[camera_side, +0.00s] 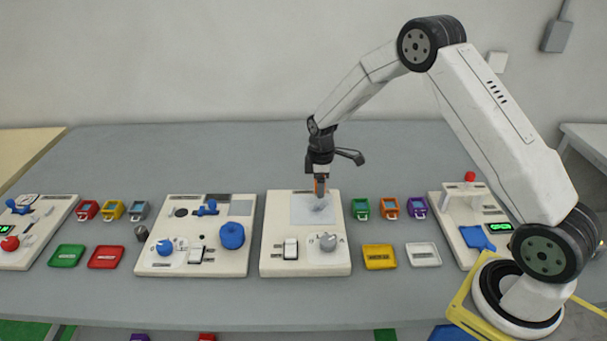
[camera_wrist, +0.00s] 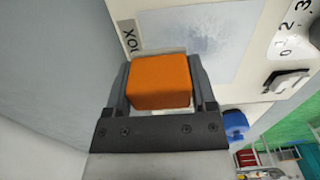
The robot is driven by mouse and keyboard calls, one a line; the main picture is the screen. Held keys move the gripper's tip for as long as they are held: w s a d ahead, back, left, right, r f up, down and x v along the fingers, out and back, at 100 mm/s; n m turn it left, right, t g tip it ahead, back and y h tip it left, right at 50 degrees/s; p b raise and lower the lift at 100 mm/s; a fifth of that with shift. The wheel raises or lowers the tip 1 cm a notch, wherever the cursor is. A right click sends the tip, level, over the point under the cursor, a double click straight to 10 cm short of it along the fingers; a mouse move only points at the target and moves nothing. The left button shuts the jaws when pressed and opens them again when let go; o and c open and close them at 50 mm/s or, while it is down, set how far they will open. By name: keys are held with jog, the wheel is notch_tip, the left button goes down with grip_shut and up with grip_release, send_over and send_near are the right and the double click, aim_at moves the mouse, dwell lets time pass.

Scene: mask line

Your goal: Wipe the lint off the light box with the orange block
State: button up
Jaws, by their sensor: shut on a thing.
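The orange block (camera_wrist: 160,82) is between the fingers of my gripper (camera_wrist: 160,90) in the wrist view. A greyish patch of lint (camera_wrist: 203,38) lies on the panel. I cannot tell whether the block touches the panel.
The white console carries a switch (camera_side: 290,248) and a grey knob (camera_side: 328,242) in front of the panel. Another console (camera_side: 180,262) with blue parts stands to the left. A yellow tray (camera_side: 379,257) and small coloured devices (camera_side: 389,208) lie to the right.

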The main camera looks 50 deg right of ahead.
aim_at(322, 220)
jog(key=shift+f, duration=0.85)
jog(key=shift+s+a+f, duration=0.35)
jog(key=shift+a+f, duration=0.1)
jog(key=shift+f, duration=0.15)
jog(key=shift+c, duration=0.5)
jog(key=shift+s+a, duration=2.45)
jog(key=shift+s, duration=0.1)
jog(key=shift+w+d, duration=2.8)
jog(key=shift+w+d+r, duration=0.15)
jog(key=shift+w, duration=0.05)
jog(key=shift+s+r, duration=0.1)
jog(key=shift+r, duration=3.9)
